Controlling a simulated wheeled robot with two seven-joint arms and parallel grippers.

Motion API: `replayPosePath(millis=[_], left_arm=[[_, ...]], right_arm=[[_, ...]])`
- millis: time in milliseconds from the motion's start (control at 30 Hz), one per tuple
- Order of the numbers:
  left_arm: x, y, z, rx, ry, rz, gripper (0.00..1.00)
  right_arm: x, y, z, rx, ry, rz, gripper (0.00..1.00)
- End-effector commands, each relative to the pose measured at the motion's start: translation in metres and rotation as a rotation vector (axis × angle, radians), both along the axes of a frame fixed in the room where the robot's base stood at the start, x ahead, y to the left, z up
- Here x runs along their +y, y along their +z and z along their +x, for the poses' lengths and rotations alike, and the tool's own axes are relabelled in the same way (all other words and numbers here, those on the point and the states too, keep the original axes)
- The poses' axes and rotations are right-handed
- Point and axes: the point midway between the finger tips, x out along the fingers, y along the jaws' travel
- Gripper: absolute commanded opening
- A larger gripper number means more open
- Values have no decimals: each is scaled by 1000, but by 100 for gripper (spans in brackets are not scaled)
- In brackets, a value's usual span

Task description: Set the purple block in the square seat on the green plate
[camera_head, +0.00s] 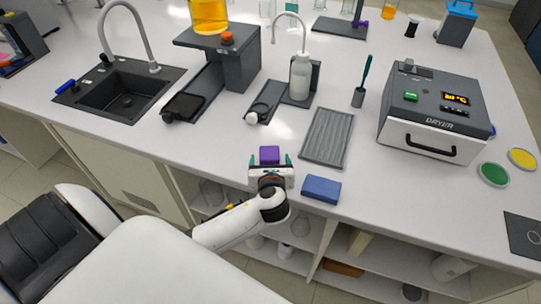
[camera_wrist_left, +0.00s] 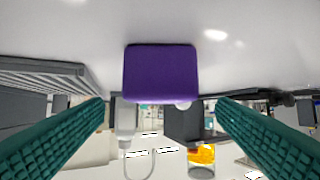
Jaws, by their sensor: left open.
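The purple block (camera_head: 269,154) lies on the white bench near its front edge. My left gripper (camera_head: 270,161) is at the front edge, its teal fingers open and pointing at the block. In the left wrist view the purple block (camera_wrist_left: 160,74) is centred ahead of the gap between the left gripper's fingertips (camera_wrist_left: 161,101), with space on both sides. A round green disc (camera_head: 494,174) lies at the right of the bench. I cannot make out a square seat on it. My right gripper is not in view.
A blue block (camera_head: 321,189) lies just right of my left gripper. A grey ribbed tray (camera_head: 328,137) is behind it. The dryer (camera_head: 434,113) stands farther right, with a yellow disc (camera_head: 522,158) beside the green one. The bench left of the purple block is clear.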

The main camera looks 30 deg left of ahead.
Motion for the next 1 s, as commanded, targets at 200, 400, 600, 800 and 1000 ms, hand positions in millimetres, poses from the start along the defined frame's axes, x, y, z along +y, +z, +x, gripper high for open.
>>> replayPosePath(millis=[200,400,600,800,1000], left_arm=[[10,-7,14,-1,0,-3,80],[23,-15,30,1,2,-2,80],[35,-26,48,0,-1,-4,80],[38,-29,51,0,0,-5,80],[38,-29,51,0,0,-5,65]], right_arm=[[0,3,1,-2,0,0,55],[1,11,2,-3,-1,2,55],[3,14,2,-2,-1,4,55],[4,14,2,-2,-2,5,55],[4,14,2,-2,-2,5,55]])
